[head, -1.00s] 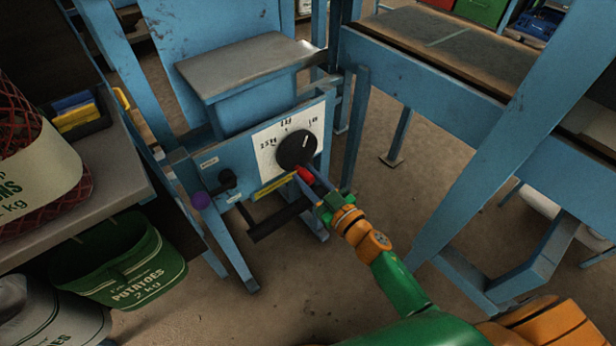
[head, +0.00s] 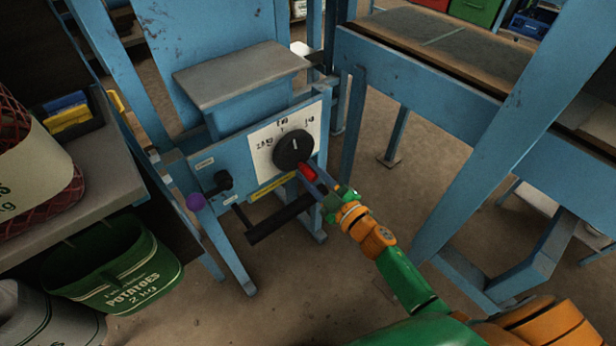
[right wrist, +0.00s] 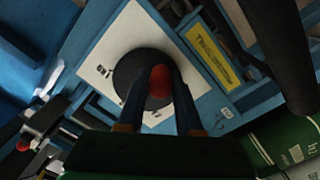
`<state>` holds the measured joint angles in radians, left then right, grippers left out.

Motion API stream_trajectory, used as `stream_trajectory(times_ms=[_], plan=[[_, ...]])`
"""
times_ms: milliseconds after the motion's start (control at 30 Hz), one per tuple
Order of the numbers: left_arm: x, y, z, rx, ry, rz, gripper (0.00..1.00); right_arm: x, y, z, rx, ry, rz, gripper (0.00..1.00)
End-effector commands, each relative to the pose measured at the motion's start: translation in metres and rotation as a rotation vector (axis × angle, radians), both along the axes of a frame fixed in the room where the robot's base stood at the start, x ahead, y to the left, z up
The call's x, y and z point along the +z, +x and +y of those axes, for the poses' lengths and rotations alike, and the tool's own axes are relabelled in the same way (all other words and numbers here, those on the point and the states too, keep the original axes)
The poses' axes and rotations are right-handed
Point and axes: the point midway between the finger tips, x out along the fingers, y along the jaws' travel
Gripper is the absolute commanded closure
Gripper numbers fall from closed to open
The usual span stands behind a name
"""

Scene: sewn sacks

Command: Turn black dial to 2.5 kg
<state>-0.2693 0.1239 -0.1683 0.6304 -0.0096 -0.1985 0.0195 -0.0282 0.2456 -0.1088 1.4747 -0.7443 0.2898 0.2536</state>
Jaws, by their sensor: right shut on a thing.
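The black dial (head: 290,151) sits on a white scale plate (head: 262,150) on the front of the blue weighing machine. Its white mark points roughly up, towards the top label. The small labels are blurred; the left one seems to read 2.5 kg. A red grip (head: 308,172) shows at the dial's lower right edge. My right gripper (head: 314,179) is shut on this red grip. In the right wrist view the red grip (right wrist: 160,80) lies between the two fingers, in front of the black disc. My left gripper is not in view.
A purple knob (head: 196,202) and a black knob (head: 222,181) stick out left of the plate. A dark bar (head: 278,219) juts out below the dial. A blue-framed bench (head: 440,90) is at right.

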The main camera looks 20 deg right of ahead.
Motion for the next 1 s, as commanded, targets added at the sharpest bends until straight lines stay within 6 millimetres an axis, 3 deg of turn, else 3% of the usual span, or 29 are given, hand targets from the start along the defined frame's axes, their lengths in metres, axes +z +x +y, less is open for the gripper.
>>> stream_trajectory(times_ms=[600,1000], plan=[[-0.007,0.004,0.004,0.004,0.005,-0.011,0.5,0.008,0.006,-0.018,-0.001,-0.516,-0.188,1.0],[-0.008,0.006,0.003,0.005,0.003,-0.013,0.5,0.014,0.008,-0.023,-0.003,-0.701,-0.256,1.0]])
